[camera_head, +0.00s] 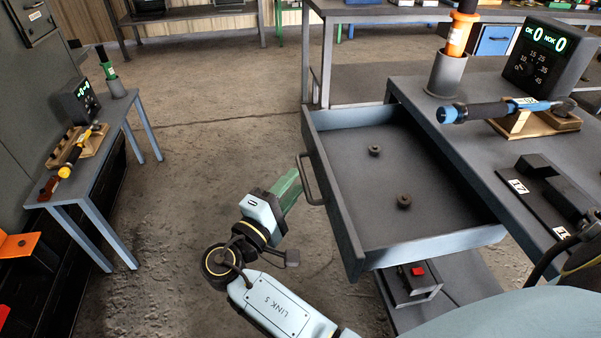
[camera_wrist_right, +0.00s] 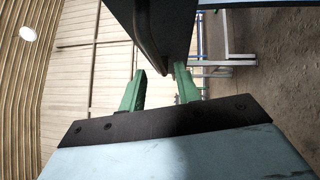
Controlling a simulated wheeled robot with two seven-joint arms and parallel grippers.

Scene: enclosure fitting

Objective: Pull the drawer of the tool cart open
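The grey tool cart (camera_head: 468,90) stands at the right, and its drawer (camera_head: 345,222) is pulled well out, with its inside floor showing. The drawer's dark bar handle (camera_head: 309,180) is on its front face; it also shows in the right wrist view (camera_wrist_right: 148,38). My right gripper (camera_head: 294,184) has green fingers and is at the handle, outside the drawer front. In the right wrist view its fingers (camera_wrist_right: 160,78) are spread, with the handle's end between or just beyond the tips; I cannot tell whether they touch. My left gripper is not in view.
Two small dark round parts (camera_head: 404,201) lie in the drawer. On the cart top are a blue-black tool (camera_head: 500,110) on a wooden rest and a counter box (camera_head: 548,60). A side table (camera_head: 110,115) stands left. Bare floor (camera_head: 200,130) lies between.

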